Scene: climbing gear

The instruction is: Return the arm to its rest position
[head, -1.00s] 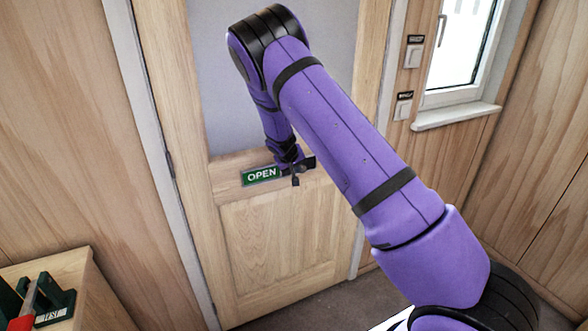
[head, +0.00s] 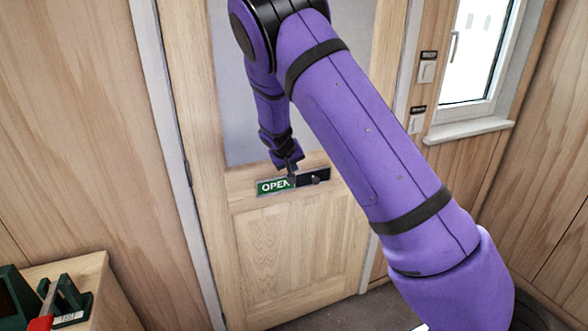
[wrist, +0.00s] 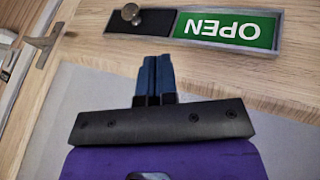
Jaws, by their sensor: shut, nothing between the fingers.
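My purple arm reaches across the head view toward a wooden door with a frosted pane. My gripper (head: 291,178) is in front of the door sign, hiding a little of its lettering. In the wrist view my gripper (wrist: 154,60) has its two dark blue fingers pressed together with nothing between them. The sign (head: 271,186) shows a green OPEN panel on the left and a dark panel with a round knob (head: 315,180) on the right. In the wrist view the sign (wrist: 228,48) appears upside down, apart from the fingertips, with the knob (wrist: 130,12) at its dark end.
The door (head: 262,262) is closed. A wooden cabinet (head: 98,280) with green and red gear on it stands at the lower left. A window sill (head: 468,130) and wall switches (head: 426,72) are at the right. A metal handle (wrist: 42,42) shows in the wrist view.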

